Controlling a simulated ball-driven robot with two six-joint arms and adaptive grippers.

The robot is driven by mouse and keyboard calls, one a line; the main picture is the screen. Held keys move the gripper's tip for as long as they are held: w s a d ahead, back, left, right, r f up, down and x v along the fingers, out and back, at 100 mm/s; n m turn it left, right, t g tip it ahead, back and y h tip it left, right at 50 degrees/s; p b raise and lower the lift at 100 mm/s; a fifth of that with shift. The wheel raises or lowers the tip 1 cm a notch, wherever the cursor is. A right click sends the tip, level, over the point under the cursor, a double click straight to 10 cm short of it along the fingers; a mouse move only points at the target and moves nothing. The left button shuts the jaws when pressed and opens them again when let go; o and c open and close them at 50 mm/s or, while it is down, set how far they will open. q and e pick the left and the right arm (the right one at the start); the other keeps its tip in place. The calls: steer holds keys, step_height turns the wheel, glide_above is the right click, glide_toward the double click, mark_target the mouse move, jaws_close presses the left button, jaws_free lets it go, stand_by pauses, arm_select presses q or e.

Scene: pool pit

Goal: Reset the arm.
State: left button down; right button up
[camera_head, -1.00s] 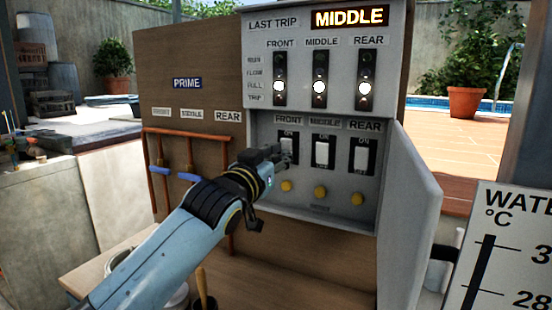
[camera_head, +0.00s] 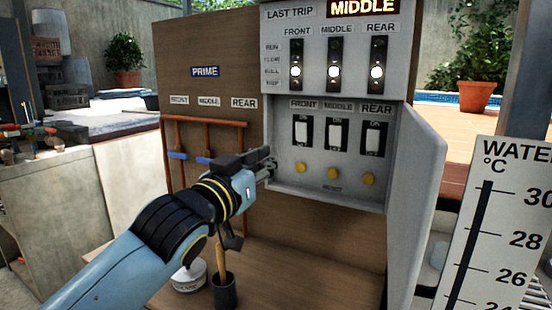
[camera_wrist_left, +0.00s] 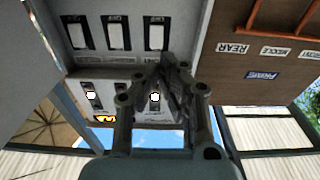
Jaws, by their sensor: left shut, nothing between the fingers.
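My left arm reaches in from the left in the head view. My left gripper (camera_head: 268,162) is shut and empty, by the left edge of the open grey control box (camera_head: 280,185). It is left of and below the front switch (camera_head: 302,133) and apart from it. The middle switch (camera_head: 338,134) and rear switch (camera_head: 373,138) stand to the right. In the left wrist view the closed fingers (camera_wrist_left: 172,70) point toward the switch row, which appears upside down. My right gripper is not in view.
Three yellow buttons (camera_head: 333,173) sit below the switches. The lit display (camera_head: 362,8) reads MIDDLE. Blue-handled valves on copper pipes (camera_head: 207,124) are left of the box. A dark cup (camera_head: 223,292) stands below my arm. The box door (camera_head: 418,175) is open at right.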

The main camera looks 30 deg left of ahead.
arm_select(q)
steer(key=shift+s+f, duration=0.1)
steer(key=shift+s, duration=0.5)
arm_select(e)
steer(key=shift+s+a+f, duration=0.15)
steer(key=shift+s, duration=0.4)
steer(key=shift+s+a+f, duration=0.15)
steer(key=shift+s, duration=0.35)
arm_select(q)
steer(key=shift+f, duration=0.1)
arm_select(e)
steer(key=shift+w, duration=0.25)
